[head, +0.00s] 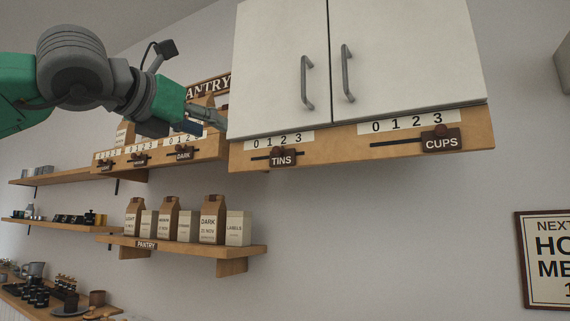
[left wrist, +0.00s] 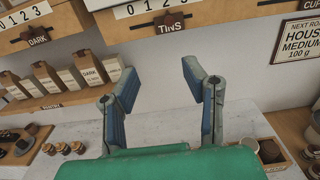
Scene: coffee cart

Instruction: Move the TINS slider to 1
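The TINS slider (head: 281,159) is a dark labelled tab with a round knob on the wooden rail under the white cabinet. Its knob sits near the 2 of its 0–3 scale (head: 277,141). The slider also shows at the top of the left wrist view (left wrist: 172,27), beyond my fingers. My left gripper (head: 208,118) is left of the cabinet's lower left corner, left of and higher in the picture than the slider. In the left wrist view its two fingers (left wrist: 160,78) are wide apart with nothing between them. My right gripper is in neither view.
The CUPS slider (head: 441,142) is farther right on the same rail, near its 3. The DARK slider (head: 183,155) and other sliders are on the pantry rail to the left. A shelf (head: 252,250) with several bags and boxes hangs below. The wall below the TINS rail is clear.

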